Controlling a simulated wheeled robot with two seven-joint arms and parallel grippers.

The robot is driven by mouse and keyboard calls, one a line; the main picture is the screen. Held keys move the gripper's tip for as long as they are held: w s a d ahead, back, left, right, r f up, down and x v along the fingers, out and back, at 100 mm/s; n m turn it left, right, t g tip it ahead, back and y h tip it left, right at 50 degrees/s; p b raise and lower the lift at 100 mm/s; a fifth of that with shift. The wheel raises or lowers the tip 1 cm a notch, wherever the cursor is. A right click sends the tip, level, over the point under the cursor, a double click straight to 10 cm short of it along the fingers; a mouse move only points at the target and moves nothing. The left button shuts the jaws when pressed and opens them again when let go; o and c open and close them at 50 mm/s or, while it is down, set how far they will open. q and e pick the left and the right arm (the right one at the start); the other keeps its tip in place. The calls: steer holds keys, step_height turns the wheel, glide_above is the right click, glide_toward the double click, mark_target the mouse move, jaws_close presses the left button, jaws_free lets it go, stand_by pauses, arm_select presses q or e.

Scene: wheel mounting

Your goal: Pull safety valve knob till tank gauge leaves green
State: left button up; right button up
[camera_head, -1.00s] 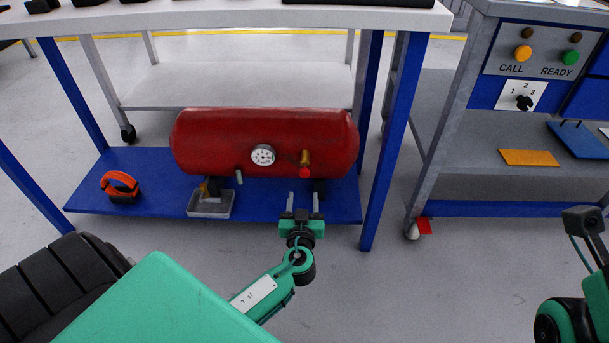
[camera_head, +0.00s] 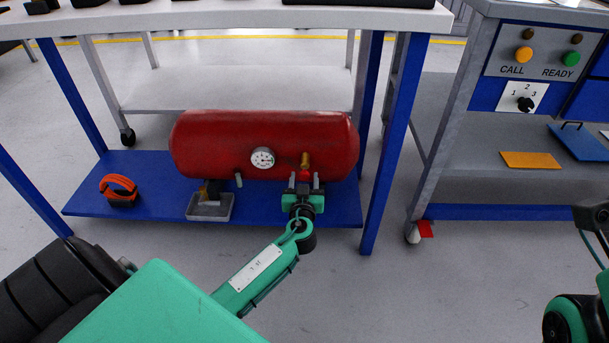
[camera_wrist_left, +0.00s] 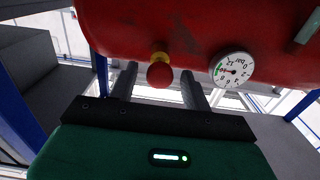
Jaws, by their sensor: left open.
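The red tank (camera_head: 215,140) lies on the blue lower shelf. Its round white gauge (camera_head: 262,158) is on the front, and the dial also shows in the left wrist view (camera_wrist_left: 233,69) with a green band at its left. The brass safety valve (camera_head: 305,160) is right of the gauge. Its red knob (camera_wrist_left: 159,74) hangs below it. My left gripper (camera_head: 305,182) is open just below the tank, with the knob between its two fingers in the left wrist view and not clasped. My right gripper is not in view; part of my right arm shows at the right edge.
A small metal tray (camera_head: 211,206) and an orange strap roll (camera_head: 119,189) sit on the blue shelf (camera_head: 160,205). A blue table leg (camera_head: 380,190) stands right of the tank. A grey cart (camera_head: 450,130) stands farther right.

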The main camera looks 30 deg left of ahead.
arm_select(q)
steer(key=c, duration=1)
steer(key=shift+o, duration=0.2)
steer(key=shift+s+d, duration=0.15)
steer(key=shift+s, duration=0.05)
steer(key=shift+s+d, duration=0.2)
steer(key=shift+s, duration=0.15)
steer(key=shift+s+d, duration=0.1)
steer(key=shift+s, duration=0.05)
